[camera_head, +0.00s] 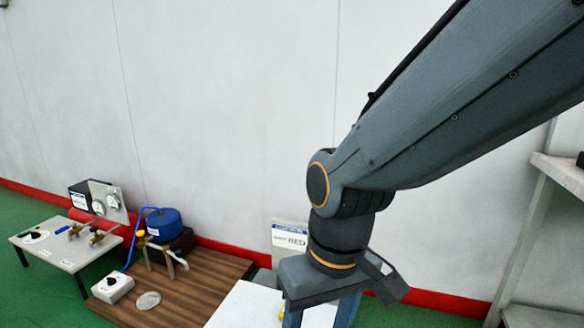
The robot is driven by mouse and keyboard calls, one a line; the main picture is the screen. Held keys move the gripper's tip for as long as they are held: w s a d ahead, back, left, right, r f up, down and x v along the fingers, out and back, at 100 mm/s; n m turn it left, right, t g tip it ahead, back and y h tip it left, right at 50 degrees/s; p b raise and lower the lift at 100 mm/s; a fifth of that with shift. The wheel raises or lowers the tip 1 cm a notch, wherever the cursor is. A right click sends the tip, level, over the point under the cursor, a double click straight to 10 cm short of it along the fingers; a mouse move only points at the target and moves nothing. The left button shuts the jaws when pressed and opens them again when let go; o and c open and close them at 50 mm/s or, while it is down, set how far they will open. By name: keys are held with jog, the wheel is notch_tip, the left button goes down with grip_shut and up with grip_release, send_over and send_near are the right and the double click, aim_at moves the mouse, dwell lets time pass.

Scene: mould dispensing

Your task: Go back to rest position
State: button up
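My gripper (320,314) hangs down at the bottom edge of the head view, below my dark grey arm. Its two bluish fingers stand wide apart, with a pale surface showing between them. The fingertips are cut off by the picture's lower edge. I see nothing held between the visible parts of the fingers. The gripper is in front of a white table top (238,308), which it partly hides.
A wooden platform (185,283) at left bears a blue-topped tank (163,224), taps and a white control box (113,288). A grey table (60,246) with valves and gauges stands further left. Metal shelving (535,230) is at right.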

jog(key=s+d+r+m+p, duration=0.1)
jog(key=d+r+m+p, duration=0.1)
jog(key=d+r+p, duration=0.5)
jog(key=s+d+r+m+h+p, duration=0.1)
jog(key=d+r+m+p, duration=0.1)
jog(key=d+r+p, duration=0.6)
notch_tip(320, 180, up, 5)
jog(key=p, duration=1)
jog(key=shift+d+m, duration=0.3)
jog(key=shift+r, duration=0.1)
